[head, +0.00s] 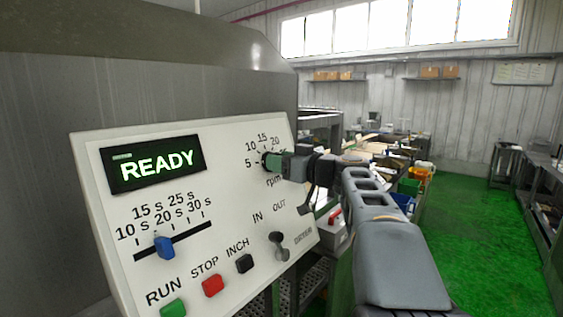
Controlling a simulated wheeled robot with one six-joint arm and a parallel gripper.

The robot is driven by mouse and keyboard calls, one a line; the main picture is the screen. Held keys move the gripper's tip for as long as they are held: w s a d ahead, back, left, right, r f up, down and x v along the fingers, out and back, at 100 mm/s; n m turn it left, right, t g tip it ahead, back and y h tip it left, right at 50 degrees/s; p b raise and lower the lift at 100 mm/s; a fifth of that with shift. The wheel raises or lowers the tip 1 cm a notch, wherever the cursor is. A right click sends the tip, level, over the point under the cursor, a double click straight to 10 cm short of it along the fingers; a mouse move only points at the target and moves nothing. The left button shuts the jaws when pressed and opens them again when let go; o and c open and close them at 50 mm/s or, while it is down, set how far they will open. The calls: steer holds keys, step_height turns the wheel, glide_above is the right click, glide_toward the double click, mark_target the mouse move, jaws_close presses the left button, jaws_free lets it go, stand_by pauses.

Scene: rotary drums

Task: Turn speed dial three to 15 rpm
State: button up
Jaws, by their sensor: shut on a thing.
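The speed dial (267,161) is on the right of a white control panel (215,140) in the head view. Its scale reads 5, 10, 15, 20 and a partly covered mark, with "rpm" below. Only the dial's left edge shows, and its pointer is hidden, so I cannot tell its setting. My gripper (279,165) reaches in from the right and is shut on the dial. My arm extends from there toward the lower right. No number for this dial is readable.
The panel also bears a display (156,165) reading READY, a blue slider (164,246), a green RUN button (173,308), a red STOP button (212,285), a black INCH button (244,263) and an IN/OUT lever (279,245). Clear green floor (470,220) lies at right.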

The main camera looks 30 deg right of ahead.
steer(key=shift+c, duration=1.2)
steer(key=shift+f+m+b, duration=0.1)
steer(key=shift+m+b, duration=0.2)
steer(key=shift+b, duration=0.05)
steer(key=m+h, duration=0.2)
steer(key=m, duration=0.2)
steer(key=m+h+b, duration=0.1)
steer(key=m, duration=0.4)
steer(key=m+h, duration=0.2)
steer(key=m, duration=0.2)
steer(key=shift+s+a+r+t+h, duration=0.1)
steer(key=shift+a+r+t+h, duration=0.2)
steer(key=shift+r, duration=0.1)
steer(key=m+h+p, duration=0.1)
steer(key=m+p, duration=0.1)
steer(key=m, duration=0.1)
steer(key=shift+m, duration=0.3)
steer(key=shift+m+g+p, duration=0.5)
steer(key=shift+m+p, duration=0.3)
steer(key=shift+f, duration=0.1)
